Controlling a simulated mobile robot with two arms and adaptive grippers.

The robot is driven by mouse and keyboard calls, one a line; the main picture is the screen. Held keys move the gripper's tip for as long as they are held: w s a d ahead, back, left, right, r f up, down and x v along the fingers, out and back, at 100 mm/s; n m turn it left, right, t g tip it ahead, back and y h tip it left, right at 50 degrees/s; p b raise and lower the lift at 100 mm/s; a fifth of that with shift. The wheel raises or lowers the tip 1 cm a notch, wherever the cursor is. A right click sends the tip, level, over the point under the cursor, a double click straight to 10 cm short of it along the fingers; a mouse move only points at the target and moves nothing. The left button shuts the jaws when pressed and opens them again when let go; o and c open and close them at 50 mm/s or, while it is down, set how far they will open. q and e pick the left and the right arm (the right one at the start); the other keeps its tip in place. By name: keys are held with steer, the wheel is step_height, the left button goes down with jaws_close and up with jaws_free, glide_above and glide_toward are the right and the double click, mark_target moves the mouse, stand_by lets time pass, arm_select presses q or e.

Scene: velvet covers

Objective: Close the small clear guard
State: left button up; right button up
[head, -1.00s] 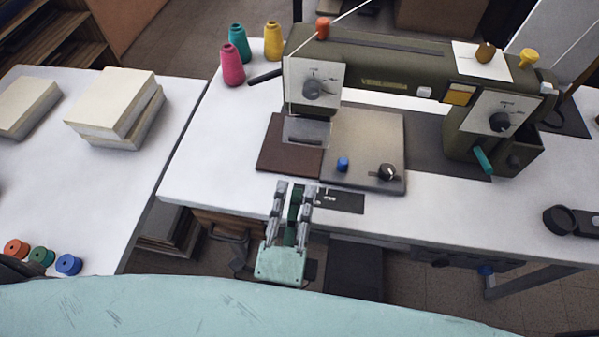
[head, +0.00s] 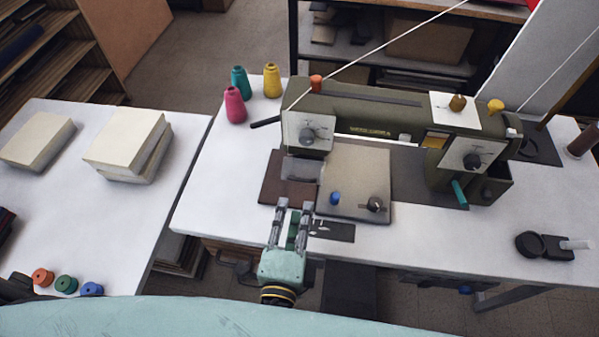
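The small clear guard (head: 300,168) is a see-through panel under the left head of the olive sewing machine (head: 365,112), above a dark brown plate (head: 273,187). I cannot tell its exact angle. My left gripper (head: 294,204) is at the front edge of the brown plate, below the guard in the head view. Its two grey fingers are apart with nothing seen between them, and it appears clear of the guard. My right gripper is out of view.
A beige plate (head: 357,180) with a blue knob (head: 335,198) and a dark knob (head: 375,204) lies right of the guard. Thread cones (head: 235,105) stand behind left. Stacked pale blocks (head: 125,145) sit on the left table.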

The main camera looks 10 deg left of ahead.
mark_target(302, 181)
arm_select(q)
steer(key=shift+g, duration=0.6)
steer(key=p+x, duration=0.1)
steer(key=x, duration=0.1)
steer(key=p+x, duration=0.1)
steer(key=x, duration=0.2)
steer(key=r+p+x, duration=0.1)
steer(key=p+x, duration=0.1)
steer(key=x, duration=0.1)
steer(key=shift+w, duration=0.3)
steer(key=shift+f, duration=0.1)
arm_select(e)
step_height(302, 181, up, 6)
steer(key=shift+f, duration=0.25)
arm_select(q)
jaws_close()
